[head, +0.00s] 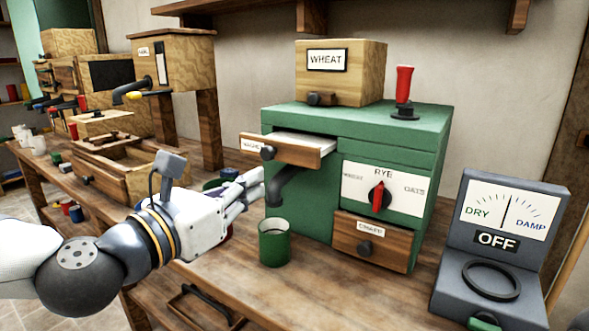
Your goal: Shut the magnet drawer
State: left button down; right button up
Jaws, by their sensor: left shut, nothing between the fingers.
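The magnet drawer (291,149) is the upper wooden-fronted drawer of the green mill (345,128). It sticks out from the front, its pale inside showing behind the front board. Its dark round knob (267,153) and a small, partly legible label are on the front. My left gripper (258,185) is shut and empty. Its fingertips are just below and left of the drawer front, close to the dark spout (284,186); I cannot tell whether they touch anything. My right gripper is not in view.
A green cup (274,243) stands below the spout. A lower wooden drawer (371,241) is at the mill's base, right of the cup. A grey DRY/DAMP meter (504,225) stands at right. Wooden boxes and an open tray (128,165) are at left.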

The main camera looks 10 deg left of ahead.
aim_at(303, 157)
pick_arm(q)
jog(key=b+x, duration=0.1)
jog(key=x, duration=1.1)
jog(key=shift+f, duration=0.1)
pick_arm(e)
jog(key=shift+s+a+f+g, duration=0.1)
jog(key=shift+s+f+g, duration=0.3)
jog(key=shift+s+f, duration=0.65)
